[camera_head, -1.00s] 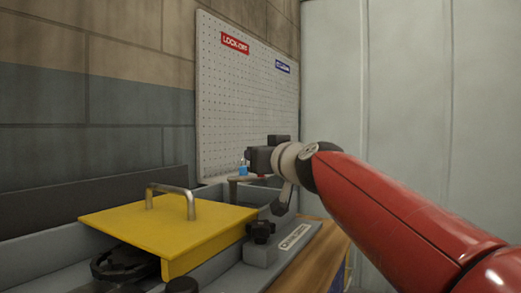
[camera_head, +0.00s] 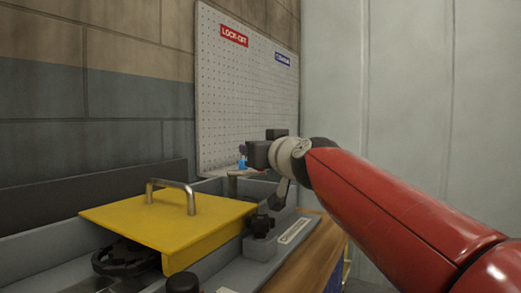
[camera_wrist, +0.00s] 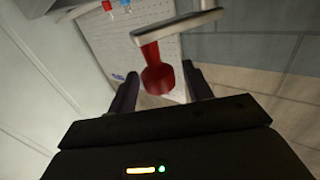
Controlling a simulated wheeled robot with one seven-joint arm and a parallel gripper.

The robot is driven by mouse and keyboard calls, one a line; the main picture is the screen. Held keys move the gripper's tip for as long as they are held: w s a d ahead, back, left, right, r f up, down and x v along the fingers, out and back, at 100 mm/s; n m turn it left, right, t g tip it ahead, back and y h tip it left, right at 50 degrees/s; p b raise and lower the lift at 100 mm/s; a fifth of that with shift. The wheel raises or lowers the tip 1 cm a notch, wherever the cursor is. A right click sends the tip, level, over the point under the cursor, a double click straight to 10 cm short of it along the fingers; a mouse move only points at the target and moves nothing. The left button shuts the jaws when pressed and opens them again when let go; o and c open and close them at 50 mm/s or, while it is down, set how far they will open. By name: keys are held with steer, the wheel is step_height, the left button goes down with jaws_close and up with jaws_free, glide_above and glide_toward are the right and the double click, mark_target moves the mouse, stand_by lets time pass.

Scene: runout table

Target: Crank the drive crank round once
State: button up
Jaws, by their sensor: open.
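The drive crank shows in the wrist view as a grey metal arm (camera_wrist: 178,27) with a red knob handle (camera_wrist: 158,76) hanging from it. My gripper (camera_wrist: 160,72) is open, with one dark finger on each side of the red knob. The knob appears between the fingers; I cannot tell whether either finger touches it. In the head view my gripper (camera_head: 258,154) is at the far end of the bench, beyond the yellow cover, and the red knob is hidden there.
A yellow cover (camera_head: 165,222) with a metal handle lies over the grey bench tray. A black knob (camera_head: 260,226) stands on a grey block beside it. Behind are a pegboard (camera_head: 235,100) with signs and a small blue bottle (camera_head: 242,164). Pale wall panels stand at right.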

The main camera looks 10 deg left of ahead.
steer(key=b+v, duration=0.2)
steer(key=v, duration=0.5)
steer(key=shift+s+d, duration=0.25)
steer(key=shift+s, duration=0.1)
